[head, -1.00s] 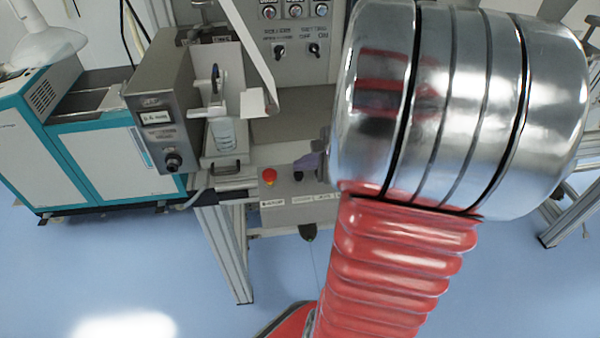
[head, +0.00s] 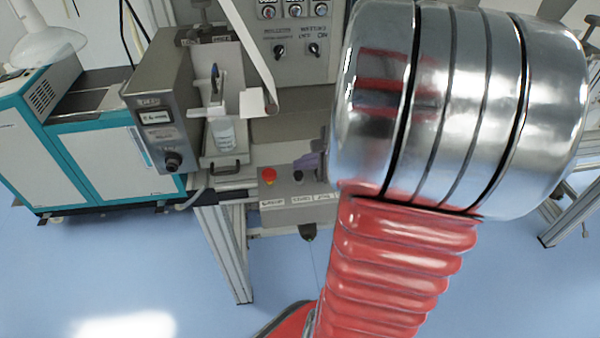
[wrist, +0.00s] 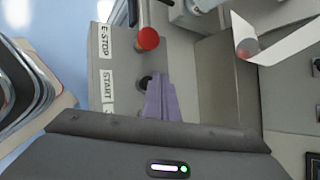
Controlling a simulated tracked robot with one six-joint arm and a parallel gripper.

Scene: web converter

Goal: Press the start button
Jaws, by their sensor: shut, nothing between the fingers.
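The start button is a small dark button (wrist: 145,82) beside the START label (wrist: 108,88) on a grey control box, in the wrist view. It also shows in the head view as a dark knob (head: 298,175). My gripper (wrist: 157,80) has purple fingers, shut and empty. Their tips are right beside the start button and overlap its edge in the wrist view; I cannot tell whether they touch it. In the head view the purple fingers (head: 306,164) show just right of and behind the button, partly hidden by my arm.
A red E-STOP button (wrist: 148,38) sits close to the start button on the same box; it shows in the head view too (head: 268,175). A grey panel with knobs (head: 295,50) stands behind. A grey unit with a display (head: 158,118) is to the left.

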